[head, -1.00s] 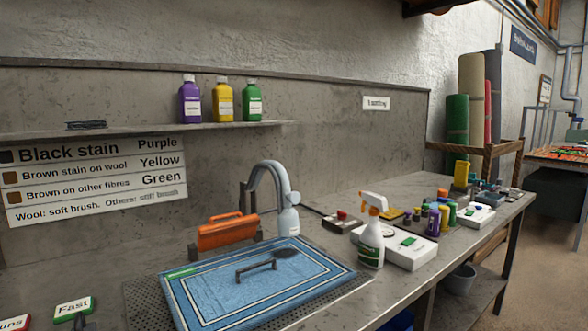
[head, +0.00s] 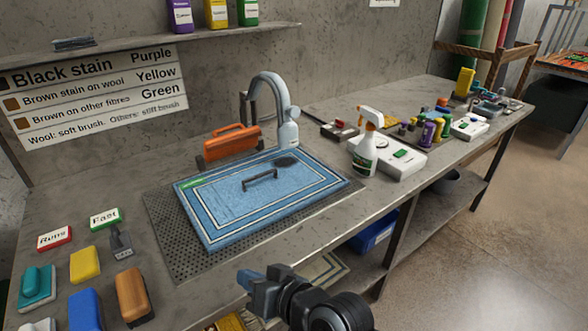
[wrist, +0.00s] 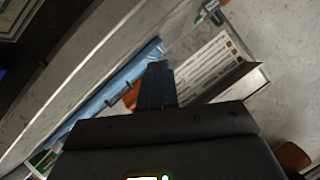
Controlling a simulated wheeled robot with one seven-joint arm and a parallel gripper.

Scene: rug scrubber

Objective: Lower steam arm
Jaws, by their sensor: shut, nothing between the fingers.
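The grey-blue steam arm (head: 268,82) stands behind the rug and curves over to the right. Its pale nozzle head (head: 288,132) hangs above the rug's back edge. A blue rug (head: 225,215) with white border lines lies on a perforated metal plate (head: 170,240). A dark stain shows near its back right corner, with a dark bar handle (head: 260,180) at its middle. An orange-handled part (head: 232,143) stands left of the steam arm's base. My gripper (head: 255,283) is shut and empty, in front of the bench and well away from the steam arm; its fingers show in the wrist view (wrist: 157,85).
Sponges and brushes (head: 85,262) lie at the bench's front left, beside the "Runs" (head: 55,237) and "Fast" (head: 104,217) signs. A spray bottle (head: 366,145) and white boxes (head: 392,158) stand right of the rug. A shelf (head: 150,45) with bottles runs along the wall.

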